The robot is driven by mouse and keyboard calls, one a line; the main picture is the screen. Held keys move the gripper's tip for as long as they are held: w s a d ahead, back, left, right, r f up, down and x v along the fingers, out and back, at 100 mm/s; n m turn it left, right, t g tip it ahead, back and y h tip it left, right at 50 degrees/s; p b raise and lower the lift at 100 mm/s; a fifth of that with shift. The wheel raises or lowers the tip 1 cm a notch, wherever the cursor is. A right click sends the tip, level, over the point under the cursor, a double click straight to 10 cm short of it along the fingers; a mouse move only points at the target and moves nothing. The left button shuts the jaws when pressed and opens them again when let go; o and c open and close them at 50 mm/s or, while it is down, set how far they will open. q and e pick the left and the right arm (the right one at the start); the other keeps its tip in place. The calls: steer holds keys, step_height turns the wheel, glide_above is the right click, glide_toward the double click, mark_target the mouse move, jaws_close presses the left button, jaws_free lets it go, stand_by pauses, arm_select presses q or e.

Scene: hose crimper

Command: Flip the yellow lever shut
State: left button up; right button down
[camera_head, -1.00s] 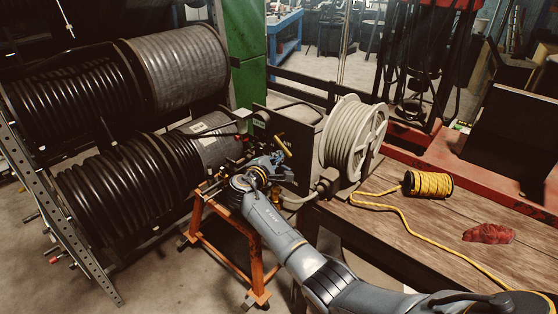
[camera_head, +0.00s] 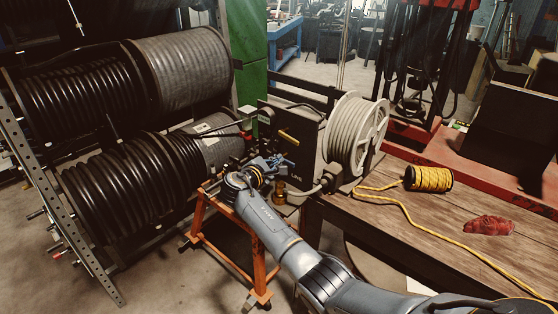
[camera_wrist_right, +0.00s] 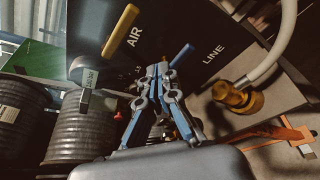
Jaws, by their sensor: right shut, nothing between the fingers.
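The yellow lever (camera_head: 288,136) sits on the front of a dark panel (camera_head: 309,150), and in the head view it slopes down to the right. In the right wrist view the yellow lever (camera_wrist_right: 120,30) stands at a slant beside the word AIR. My right gripper (camera_head: 275,163) is below the lever and apart from it. In the right wrist view its blue fingers (camera_wrist_right: 158,70) are together and empty, to the lower right of the lever. A blue lever (camera_wrist_right: 183,55) lies just right of the fingertips, near the word LINE. My left gripper is not in view.
A brass fitting (camera_wrist_right: 238,97) with a pale hose is right of the gripper. An orange stand (camera_head: 259,265) is below it. Hose reels (camera_head: 130,175) fill the left. A wooden table (camera_head: 455,240) holds a yellow rope spool (camera_head: 428,179) and a red rag (camera_head: 489,225).

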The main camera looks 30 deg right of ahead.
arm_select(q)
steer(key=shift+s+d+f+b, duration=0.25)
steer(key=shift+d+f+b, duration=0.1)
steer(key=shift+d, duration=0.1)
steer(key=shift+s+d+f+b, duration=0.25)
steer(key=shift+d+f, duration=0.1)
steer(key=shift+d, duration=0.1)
arm_select(e)
steer(key=v, duration=0.5)
steer(key=shift+a+r, duration=0.35)
steer(key=shift+r, duration=0.05)
